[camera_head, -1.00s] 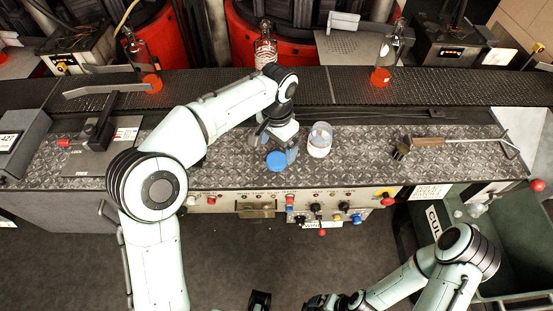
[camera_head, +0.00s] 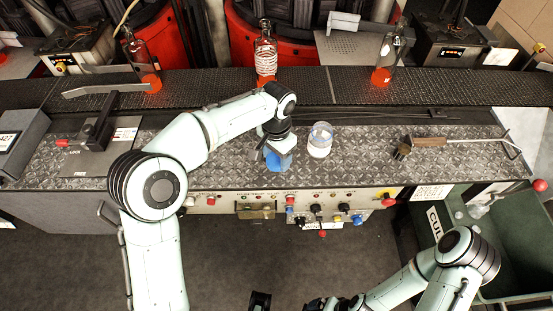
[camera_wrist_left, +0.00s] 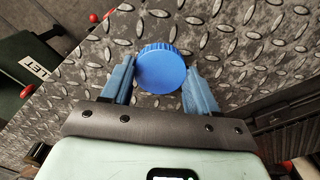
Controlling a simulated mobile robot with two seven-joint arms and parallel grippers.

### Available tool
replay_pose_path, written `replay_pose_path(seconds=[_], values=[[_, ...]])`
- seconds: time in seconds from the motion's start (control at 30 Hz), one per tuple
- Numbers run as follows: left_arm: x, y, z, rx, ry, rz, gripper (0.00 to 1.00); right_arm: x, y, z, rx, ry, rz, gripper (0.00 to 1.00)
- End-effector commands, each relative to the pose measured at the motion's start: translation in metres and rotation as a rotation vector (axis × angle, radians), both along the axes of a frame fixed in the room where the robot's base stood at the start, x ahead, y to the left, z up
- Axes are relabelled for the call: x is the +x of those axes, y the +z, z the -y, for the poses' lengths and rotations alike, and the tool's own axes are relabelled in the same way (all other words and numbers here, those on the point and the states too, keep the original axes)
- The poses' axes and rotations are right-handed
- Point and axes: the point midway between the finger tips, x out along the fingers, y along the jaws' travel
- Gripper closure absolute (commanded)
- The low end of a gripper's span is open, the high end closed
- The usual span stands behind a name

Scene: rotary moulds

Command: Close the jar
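The jar (camera_head: 319,142) stands upright and open on the patterned metal bench, clear glass with pale contents. The blue round lid (camera_head: 279,163) lies on the bench to its left and nearer the front edge. My left gripper (camera_head: 278,153) is down at the lid. In the left wrist view the lid (camera_wrist_left: 161,68) sits between the two blue fingers of my left gripper (camera_wrist_left: 160,78); the fingers are apart, with a narrow gap visible beside the lid. The jar is not in the left wrist view. My right gripper (camera_head: 322,303) is partly visible at the bottom edge, its fingers unclear.
A brush-like tool (camera_head: 430,142) lies on the bench at right. Bottles with glowing red bases stand on the dark conveyor (camera_head: 210,88) behind. A green cullet bin (camera_head: 428,200) is at lower right. Knobs line the bench front. Bench between jar and brush is clear.

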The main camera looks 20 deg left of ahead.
Motion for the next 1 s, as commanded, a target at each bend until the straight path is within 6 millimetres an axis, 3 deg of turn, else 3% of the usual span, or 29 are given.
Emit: replay_pose_path(seconds=[0.27, 0.47, 0.67, 1.0], values=[[0.000, 0.001, 0.000, 0.000, 0.000, 0.000, 0.68, 0.000, 0.000, 0.000, 0.000, 0.000, 0.000, 0.00], [0.000, 0.014, 0.000, 0.000, 0.000, 0.002, 0.68, 0.001, 0.003, 0.000, 0.000, 0.000, 0.001, 0.00], [0.001, 0.052, 0.000, -0.001, 0.001, 0.006, 0.68, 0.005, 0.011, 0.000, 0.000, 0.000, 0.006, 0.00], [0.001, 0.152, 0.001, -0.001, 0.000, 0.006, 0.68, 0.021, 0.040, 0.000, 0.000, 0.000, 0.023, 0.00]])
